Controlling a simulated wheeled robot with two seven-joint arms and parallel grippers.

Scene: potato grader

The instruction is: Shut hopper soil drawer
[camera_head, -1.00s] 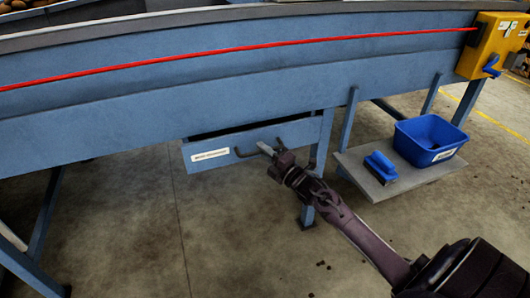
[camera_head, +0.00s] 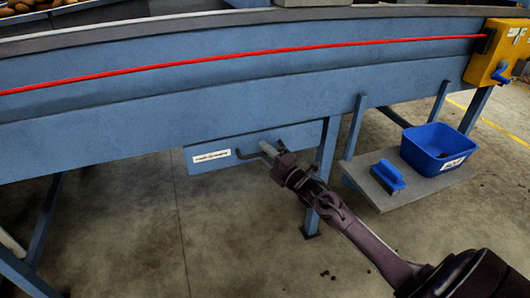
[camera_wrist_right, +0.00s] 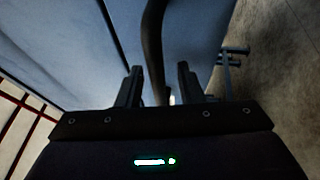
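The soil drawer (camera_head: 245,151) is a blue panel with a white label (camera_head: 211,157), below the long blue hopper side. Its front sits up against the frame with no dark gap visible along its top. A dark bar handle (camera_head: 246,155) is on its front, partly hidden by my gripper. My right gripper (camera_head: 269,149) is at the right part of the handle. In the right wrist view the handle (camera_wrist_right: 153,45) runs between the two separated fingers, with a gap visible on the right side. My left gripper is not in view.
A blue bin (camera_head: 438,148) and a blue-handled brush (camera_head: 387,177) sit on a low grey shelf (camera_head: 362,181) to the right. A yellow control box (camera_head: 495,52) and red cord (camera_head: 250,50) are on the machine above. A blue leg (camera_head: 325,160) stands just right of the drawer.

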